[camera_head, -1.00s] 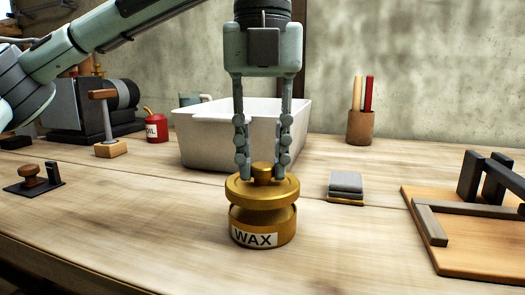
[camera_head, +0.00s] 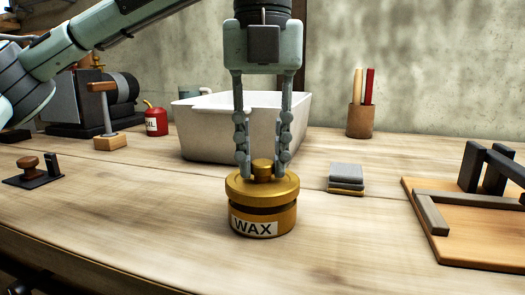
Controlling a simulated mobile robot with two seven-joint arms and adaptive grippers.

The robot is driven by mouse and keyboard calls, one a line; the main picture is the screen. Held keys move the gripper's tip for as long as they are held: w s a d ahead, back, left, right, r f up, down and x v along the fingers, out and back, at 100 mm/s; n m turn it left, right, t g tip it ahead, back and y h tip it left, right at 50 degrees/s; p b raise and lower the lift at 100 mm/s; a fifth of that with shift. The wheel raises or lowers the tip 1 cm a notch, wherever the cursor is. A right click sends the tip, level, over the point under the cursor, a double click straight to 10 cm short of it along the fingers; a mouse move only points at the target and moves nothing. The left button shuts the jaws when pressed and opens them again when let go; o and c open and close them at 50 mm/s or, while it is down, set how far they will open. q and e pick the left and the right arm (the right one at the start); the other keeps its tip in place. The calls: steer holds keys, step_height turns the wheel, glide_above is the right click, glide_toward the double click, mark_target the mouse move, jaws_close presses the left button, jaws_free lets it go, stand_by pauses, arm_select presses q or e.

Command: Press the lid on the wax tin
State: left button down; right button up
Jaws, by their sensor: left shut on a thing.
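The wax tin (camera_head: 290,221) stands upright on the wooden bench, a gold round tin with a white WAX label facing me. The gold lid (camera_head: 238,187) with a knob on top is level over the tin's mouth. A narrow dark band shows between the lid's rim and the tin body; I cannot tell whether it is a gap or a groove. My left gripper (camera_head: 262,172) points straight down and is shut on the lid's knob. My right gripper is not in view.
A white tub (camera_head: 215,140) stands just behind the gripper. A stack of grey pads (camera_head: 346,177) lies right of the tin, with a wooden jig board (camera_head: 465,245) further right. A pen cup (camera_head: 361,121) stands behind. The bench front is clear.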

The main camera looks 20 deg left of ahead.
arm_select(q)
steer(key=shift+f+b, duration=0.65)
steer(key=shift+f, duration=0.25)
steer(key=shift+f, duration=0.15)
steer(key=c, duration=1.2)
jaws_free()
step_height(320, 180, up, 16)
steer(key=p, duration=0.4)
steer(key=shift+p, duration=0.3)
